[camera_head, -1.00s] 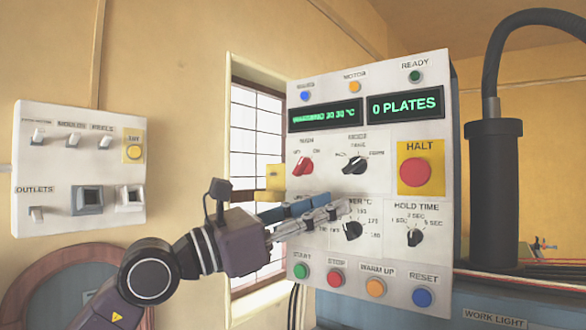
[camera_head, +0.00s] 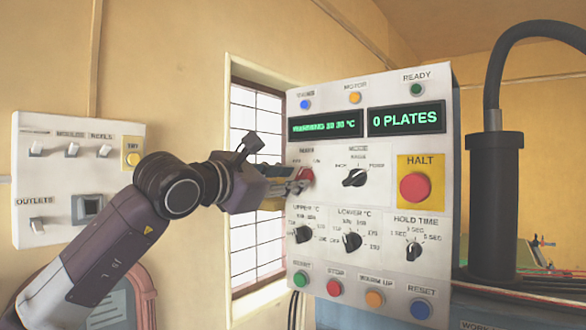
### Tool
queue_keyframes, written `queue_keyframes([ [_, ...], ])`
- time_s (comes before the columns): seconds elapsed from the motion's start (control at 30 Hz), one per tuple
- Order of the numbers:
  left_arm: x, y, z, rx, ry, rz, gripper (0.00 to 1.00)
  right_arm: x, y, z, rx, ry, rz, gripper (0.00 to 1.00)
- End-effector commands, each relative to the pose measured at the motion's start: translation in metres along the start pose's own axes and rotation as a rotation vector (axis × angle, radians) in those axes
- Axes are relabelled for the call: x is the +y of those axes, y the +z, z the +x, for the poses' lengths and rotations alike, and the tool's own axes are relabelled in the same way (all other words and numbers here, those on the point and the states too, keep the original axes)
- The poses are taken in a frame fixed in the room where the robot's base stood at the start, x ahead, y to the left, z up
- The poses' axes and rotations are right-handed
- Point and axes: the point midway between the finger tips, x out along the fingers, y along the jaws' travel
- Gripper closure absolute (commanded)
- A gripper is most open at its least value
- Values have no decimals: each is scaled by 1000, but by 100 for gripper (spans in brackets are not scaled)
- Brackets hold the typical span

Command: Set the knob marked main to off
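The main knob (camera_head: 306,174) is red and sits at the upper left of the white control panel (camera_head: 380,205). Its label above is small and blurred. My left gripper (camera_head: 294,181) reaches in from the left, with its fingertips at the knob. The fingers hide the knob's left side and part of its dial. I cannot tell whether they are closed on it or just touching. The knob's exact pointer direction is hard to read. My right gripper is not in view.
Close by are a black mode knob (camera_head: 354,178), the upper temperature knob (camera_head: 303,234) and the lower temperature knob (camera_head: 351,241). A red HALT button (camera_head: 415,187) is at the right. A switch box (camera_head: 60,150) hangs on the left wall. A barred window (camera_head: 257,240) is behind my arm.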

Motion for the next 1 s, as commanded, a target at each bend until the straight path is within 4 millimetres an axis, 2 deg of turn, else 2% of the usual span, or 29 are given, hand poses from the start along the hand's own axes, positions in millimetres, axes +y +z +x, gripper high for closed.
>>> queue_keyframes([
  [0.13, 0, 1, 9, -1, -1, -1, 73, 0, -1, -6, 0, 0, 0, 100],
  [0.4, -1, 0, 10, -2, 0, 0, 73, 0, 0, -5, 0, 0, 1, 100],
  [0.67, -1, 0, 10, -2, -1, -1, 100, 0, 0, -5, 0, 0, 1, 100],
  [1.0, -2, -1, 10, -2, -1, -18, 100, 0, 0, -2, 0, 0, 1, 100],
])
